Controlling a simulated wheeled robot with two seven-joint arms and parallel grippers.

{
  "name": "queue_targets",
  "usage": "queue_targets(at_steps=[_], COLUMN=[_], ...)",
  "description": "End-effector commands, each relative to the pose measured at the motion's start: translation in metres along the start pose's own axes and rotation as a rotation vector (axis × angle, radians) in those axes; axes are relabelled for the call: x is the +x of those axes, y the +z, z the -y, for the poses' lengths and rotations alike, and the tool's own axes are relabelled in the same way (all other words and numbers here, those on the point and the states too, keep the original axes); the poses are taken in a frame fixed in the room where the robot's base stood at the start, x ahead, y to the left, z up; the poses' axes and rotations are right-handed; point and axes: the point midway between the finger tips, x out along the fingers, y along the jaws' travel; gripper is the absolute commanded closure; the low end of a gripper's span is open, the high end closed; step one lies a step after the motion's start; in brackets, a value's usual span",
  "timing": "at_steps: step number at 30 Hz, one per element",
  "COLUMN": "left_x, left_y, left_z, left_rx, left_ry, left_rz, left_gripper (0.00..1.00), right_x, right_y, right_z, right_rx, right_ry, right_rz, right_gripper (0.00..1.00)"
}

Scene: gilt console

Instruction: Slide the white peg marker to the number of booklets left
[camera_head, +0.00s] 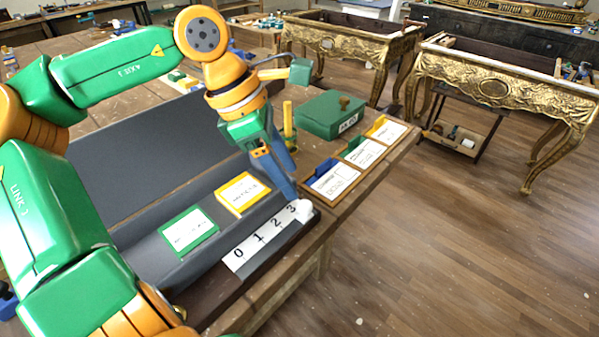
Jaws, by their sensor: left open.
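The white peg marker (304,209) is at the 3 end of the white number strip (262,241), which reads 0, 1, 2, 3. My left gripper (293,195) reaches down to the marker, its blue-grey fingers right at or just behind it. It is open; whether a finger touches the marker cannot be told. A green booklet (188,231) and a yellow booklet (242,194) lie in the grey tray (150,160) beside the strip. My right gripper is not in view.
A wooden holder with a blue-backed card (332,180), a green-backed card (363,153) and a yellow-backed card (388,131) lies right of the strip. Behind stand a green box (330,114) and a yellow post (288,118). Gilt consoles (500,86) stand beyond; open floor lies right.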

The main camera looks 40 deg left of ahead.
Motion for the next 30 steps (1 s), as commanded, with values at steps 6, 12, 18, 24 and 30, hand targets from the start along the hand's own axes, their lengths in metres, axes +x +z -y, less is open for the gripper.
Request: queue_targets(at_steps=[6,12,18,24,30], left_x=[0.042,0.055,0.055,0.055,0.055], left_y=[0.000,0.000,0.000,0.000,0.000], left_z=[0.001,0.000,0.000,0.000,0.000], left_rx=[-0.002,-0.001,-0.001,-0.002,-0.002], left_ry=[-0.005,-0.002,-0.001,-0.002,-0.002], left_rz=[-0.002,0.003,0.003,0.003,0.003], left_gripper=[0.38,0.38,0.52,1.00,1.00], right_x=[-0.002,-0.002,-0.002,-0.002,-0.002], right_y=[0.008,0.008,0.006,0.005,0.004], right_z=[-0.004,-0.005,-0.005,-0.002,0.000], right_rx=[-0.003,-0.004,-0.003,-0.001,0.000], right_ry=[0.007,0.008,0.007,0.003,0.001], right_rz=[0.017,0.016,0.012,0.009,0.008], right_gripper=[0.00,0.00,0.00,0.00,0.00])
